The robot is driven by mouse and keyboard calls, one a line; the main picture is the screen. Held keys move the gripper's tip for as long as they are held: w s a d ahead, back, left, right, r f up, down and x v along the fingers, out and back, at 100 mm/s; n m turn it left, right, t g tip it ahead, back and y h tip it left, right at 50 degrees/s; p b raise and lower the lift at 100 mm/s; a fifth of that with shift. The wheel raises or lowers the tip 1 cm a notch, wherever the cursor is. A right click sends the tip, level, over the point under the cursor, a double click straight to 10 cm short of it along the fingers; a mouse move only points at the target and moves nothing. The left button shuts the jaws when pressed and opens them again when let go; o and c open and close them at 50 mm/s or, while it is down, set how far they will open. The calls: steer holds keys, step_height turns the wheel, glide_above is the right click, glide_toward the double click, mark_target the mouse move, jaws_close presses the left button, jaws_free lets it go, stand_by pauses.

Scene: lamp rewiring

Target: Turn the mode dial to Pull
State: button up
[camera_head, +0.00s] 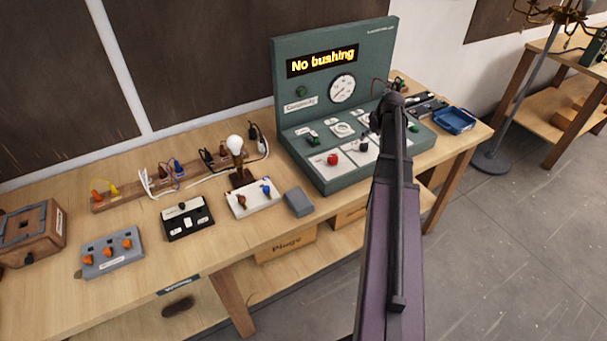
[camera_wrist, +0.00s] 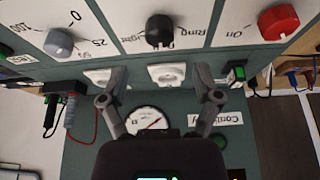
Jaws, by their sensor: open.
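The test station (camera_head: 300,150) is a green console with a sloped front, and its display reads "No bushing". A black dial (camera_head: 364,147), probably the mode dial, sits on a white panel of that front. In the wrist view this black dial (camera_wrist: 160,31) is upside down, with "Ring" on its right and a partly hidden word beside it. I cannot read "Pull" on any label. My gripper (camera_wrist: 160,88) is open and empty over the console, its fingers apart and short of the dial in the picture. In the head view my arm hides the fingertips.
A grey knob (camera_wrist: 59,43) with numbers and a red knob (camera_wrist: 278,21) marked "On" flank the black dial. A round gauge (camera_head: 342,88) is on the upright panel. A blue tray (camera_head: 454,121) stands to the right, a lamp assembly (camera_head: 238,165) to the left.

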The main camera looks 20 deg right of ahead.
steer(key=shift+p+v, duration=3.15)
steer(key=shift+v, duration=0.6)
steer(key=a+f+g+b, duration=0.1)
steer(key=a+f+b, duration=0.2)
steer(key=a, duration=0.6)
steer(key=s+a+f+b, duration=0.1)
steer(key=a+f+b, duration=0.2)
steer(key=a, duration=0.6)
steer(key=s+a+f+g+b, duration=0.1)
steer(key=a+f+b, duration=0.2)
steer(key=a, duration=0.6)
steer(key=shift+s+a+f+g+y, duration=0.1)
steer(key=shift+a+f+g+y, duration=0.1)
steer(key=shift+f, duration=0.2)
steer(key=shift+s+a+f+g+y, duration=0.1)
steer(key=shift+s+a+f+y, duration=0.1)
steer(key=shift+f, duration=0.25)
steer(key=shift+s+a+f+b, duration=0.15)
steer(key=shift+a+b, duration=0.3)
steer(key=shift+a, duration=0.1)
steer(key=shift+s+a, duration=0.25)
steer(key=shift+a, duration=0.25)
steer(key=s+a+g, duration=0.1)
steer(key=s+a, duration=0.7)
steer(key=a, duration=0.5)
steer(key=shift+a+g+h, duration=0.2)
steer(key=shift+g+h, duration=0.2)
